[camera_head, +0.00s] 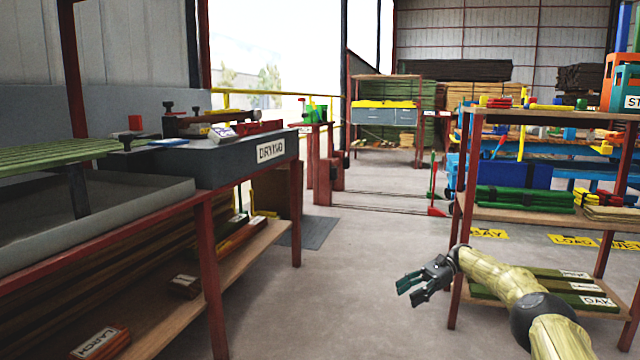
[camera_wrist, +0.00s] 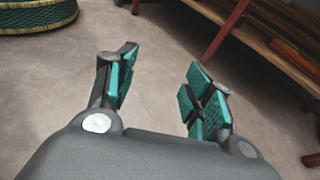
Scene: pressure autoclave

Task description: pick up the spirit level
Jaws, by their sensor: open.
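I cannot pick out the spirit level with certainty in either view. Small tools and blocks lie on the grey bench labelled DRYING (camera_head: 240,160) at the left; they are too small to name surely. A long yellow thing (camera_head: 385,104) lies on a far grey bench, also too small to tell. My gripper (camera_head: 408,288) is in mid-air over the floor, left of the right-hand shelf rack and well apart from both benches. In the wrist view its teal-padded fingers (camera_wrist: 162,65) are spread, with only bare floor between them.
The wooden shelf rack (camera_head: 530,215) with red posts stands close to my arm at the right. The DRYING bench's lower shelf (camera_head: 250,238) holds boards. The concrete aisle (camera_head: 340,270) between them is clear. A red-and-green broom-like tool (camera_head: 434,190) stands farther back.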

